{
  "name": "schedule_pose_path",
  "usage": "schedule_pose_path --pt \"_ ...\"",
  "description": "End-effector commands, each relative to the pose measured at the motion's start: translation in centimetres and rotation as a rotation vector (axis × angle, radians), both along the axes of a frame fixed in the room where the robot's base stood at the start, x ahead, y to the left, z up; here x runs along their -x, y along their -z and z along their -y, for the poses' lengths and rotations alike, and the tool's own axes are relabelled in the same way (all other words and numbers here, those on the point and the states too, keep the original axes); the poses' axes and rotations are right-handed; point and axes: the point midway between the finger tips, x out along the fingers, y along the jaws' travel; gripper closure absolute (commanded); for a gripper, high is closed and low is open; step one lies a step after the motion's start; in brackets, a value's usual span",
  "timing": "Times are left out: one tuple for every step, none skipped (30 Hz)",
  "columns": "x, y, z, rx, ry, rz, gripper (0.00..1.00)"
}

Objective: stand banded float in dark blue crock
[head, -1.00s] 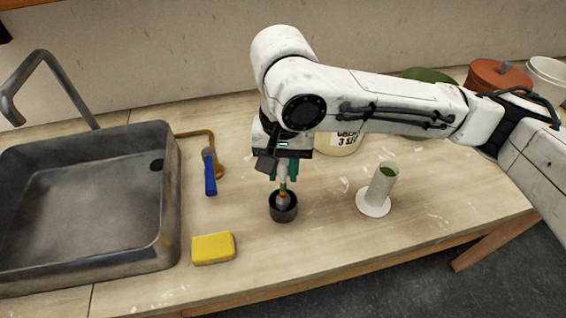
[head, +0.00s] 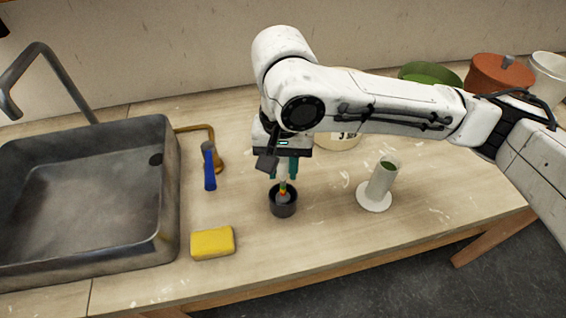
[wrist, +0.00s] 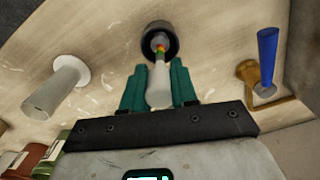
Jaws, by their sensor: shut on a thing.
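The banded float (head: 283,174) is a pale, slim stem with green, yellow and orange bands near its lower end. My gripper (head: 284,170) has teal fingers shut on its upper part and holds it upright. The dark crock (head: 283,206) stands on the bench under my gripper, and the float's lower end is at its mouth. In the wrist view the float (wrist: 159,80) runs from between my fingers (wrist: 158,88) to the crock (wrist: 158,28). The tip appears inside the rim; I cannot tell whether it touches the bottom.
A pale cylinder on a round foot (head: 382,182) stands right of the crock. A yellow sponge (head: 213,242) and a blue-handled tap (head: 209,168) are left, beside the metal sink (head: 90,200). A cream tub (head: 338,142), partly hidden, and green and red pots stand behind.

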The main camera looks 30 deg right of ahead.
Motion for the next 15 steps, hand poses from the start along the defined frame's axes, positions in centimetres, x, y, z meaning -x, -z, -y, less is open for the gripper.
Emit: schedule_pose_path --pt "0.01 0.14 0.01 0.0 0.0 0.0 1.0" --pt "0.01 0.2 0.01 -0.001 0.0 -0.001 1.0" --pt "0.01 0.27 0.01 -0.001 0.0 -0.001 1.0" --pt "0.01 0.33 0.01 -0.001 0.0 -0.001 1.0" --pt "0.01 0.38 0.0 -0.001 0.0 -0.001 1.0" --pt "0.01 0.45 0.0 -0.001 0.0 -0.001 1.0" --pt "0.01 0.51 0.0 -0.001 0.0 -0.001 1.0" --pt "0.01 0.56 0.0 -0.001 0.0 -0.001 1.0" --pt "0.01 0.63 0.0 -0.001 0.0 -0.001 1.0" --pt "0.02 0.69 0.01 -0.001 0.0 -0.001 1.0" --pt "0.02 0.74 0.01 -0.001 0.0 -0.001 1.0" --pt "0.01 0.75 0.02 -0.001 0.0 -0.001 0.71" --pt "0.01 0.71 0.02 0.0 0.0 0.0 0.68" --pt "0.01 0.71 0.02 0.0 0.0 0.0 0.66" --pt "0.01 0.71 0.02 0.001 0.0 -0.001 0.62"
